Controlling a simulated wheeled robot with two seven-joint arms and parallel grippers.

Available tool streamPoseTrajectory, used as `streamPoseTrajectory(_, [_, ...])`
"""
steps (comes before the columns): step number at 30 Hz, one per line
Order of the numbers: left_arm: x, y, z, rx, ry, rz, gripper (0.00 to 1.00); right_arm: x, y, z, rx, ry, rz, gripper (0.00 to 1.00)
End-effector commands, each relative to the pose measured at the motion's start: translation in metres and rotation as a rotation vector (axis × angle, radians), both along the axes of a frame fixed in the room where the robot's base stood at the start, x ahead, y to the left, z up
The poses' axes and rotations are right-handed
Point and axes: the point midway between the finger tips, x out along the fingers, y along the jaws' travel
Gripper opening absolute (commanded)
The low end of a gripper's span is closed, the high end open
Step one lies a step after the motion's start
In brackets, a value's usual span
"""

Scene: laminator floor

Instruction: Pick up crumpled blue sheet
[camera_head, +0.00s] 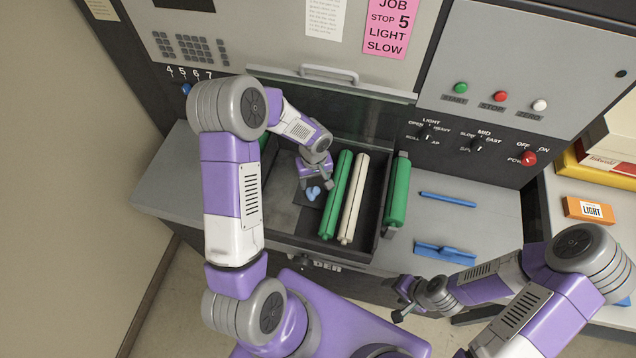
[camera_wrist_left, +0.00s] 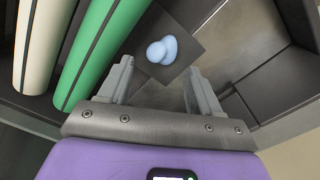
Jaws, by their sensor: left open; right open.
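The crumpled blue sheet (camera_head: 313,193) is a small, light blue, rounded lump on a dark square in the open tray (camera_head: 284,233). It also shows in the left wrist view (camera_wrist_left: 162,50), beyond and between the fingertips. My left gripper (camera_head: 316,184) reaches down into the tray. Its fingers are open (camera_wrist_left: 160,75) and empty, pointing at the lump with a small gap. My right gripper (camera_head: 398,300) is open and empty, in front of the machine, at the lower right and away from the lump.
A green roller (camera_head: 336,195) and a cream roller (camera_head: 354,198) lie in the tray close right of my left gripper. Another green roller (camera_head: 398,193) lies at the tray's right edge. Blue strips (camera_head: 447,199) lie on the grey top. The machine's front panel rises behind the tray.

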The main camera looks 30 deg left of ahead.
Motion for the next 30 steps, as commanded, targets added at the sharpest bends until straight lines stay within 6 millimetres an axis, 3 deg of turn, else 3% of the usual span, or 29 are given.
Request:
streamPoseTrajectory(13, [-0.005, 0.0, -0.057, -0.001, 0.003, -0.001, 0.64, 0.0, 0.0, 0.009, 0.0, 0.0, 0.0, 0.64])
streamPoseTrajectory(23, [-0.004, 0.001, -0.063, -0.001, 0.0, -0.001, 0.64, 0.0, 0.0, 0.009, 0.0, 0.0, 0.0, 0.64])
streamPoseTrajectory(30, [-0.004, 0.0, -0.063, -0.001, 0.0, -0.001, 0.27, 0.0, 0.0, 0.009, 0.0, 0.0, 0.0, 0.64])
